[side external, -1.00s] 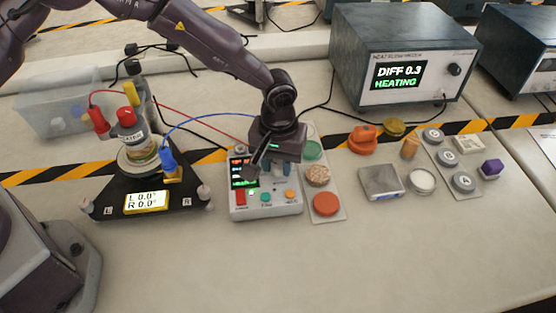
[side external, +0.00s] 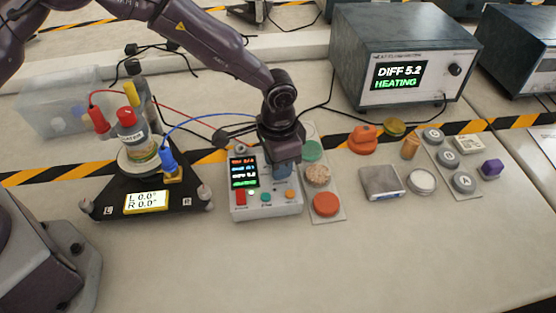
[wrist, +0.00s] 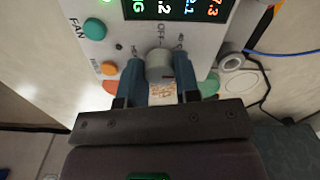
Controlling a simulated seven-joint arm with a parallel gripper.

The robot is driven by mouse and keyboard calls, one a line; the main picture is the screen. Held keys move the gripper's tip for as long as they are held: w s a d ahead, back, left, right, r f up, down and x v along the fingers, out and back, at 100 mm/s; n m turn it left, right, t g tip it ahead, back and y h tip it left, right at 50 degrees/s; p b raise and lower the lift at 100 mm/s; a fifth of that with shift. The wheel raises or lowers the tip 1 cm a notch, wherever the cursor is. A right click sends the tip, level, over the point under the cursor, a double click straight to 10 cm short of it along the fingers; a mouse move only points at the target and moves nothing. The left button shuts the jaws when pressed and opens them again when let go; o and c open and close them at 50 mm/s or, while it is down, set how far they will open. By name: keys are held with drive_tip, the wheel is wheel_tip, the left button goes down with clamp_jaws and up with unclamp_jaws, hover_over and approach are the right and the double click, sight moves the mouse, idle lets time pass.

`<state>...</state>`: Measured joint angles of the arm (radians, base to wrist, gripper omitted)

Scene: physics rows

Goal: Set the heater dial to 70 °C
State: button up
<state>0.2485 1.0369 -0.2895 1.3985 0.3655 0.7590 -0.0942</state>
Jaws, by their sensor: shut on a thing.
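The heater control box (side external: 264,206) is white-grey with a small lit display (side external: 243,172), a red switch and coloured buttons. In the wrist view its grey dial (wrist: 159,66) sits between the two blue fingers of my gripper (wrist: 160,82), which is shut on it. In the side view my gripper (side external: 280,165) is over the box's right half and hides the dial. The display's lines are partly cut off in the wrist view.
A black stand (side external: 150,195) with a jar and red and blue leads is left of the box. A tray (side external: 333,212) of coloured discs lies close on its right. The large instrument (side external: 400,60) behind reads "DIFF 5.2 HEATING". The front bench is clear.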

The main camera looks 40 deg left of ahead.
drive_tip(key=m, duration=0.4)
drive_tip(key=shift+m, duration=0.3)
drive_tip(key=m, duration=0.4)
drive_tip(key=shift+r+m, duration=0.1)
drive_tip(key=shift+m, duration=0.2)
drive_tip(key=m, duration=0.4)
drive_tip(key=shift+m, duration=2.4)
drive_tip(key=o, duration=0.9)
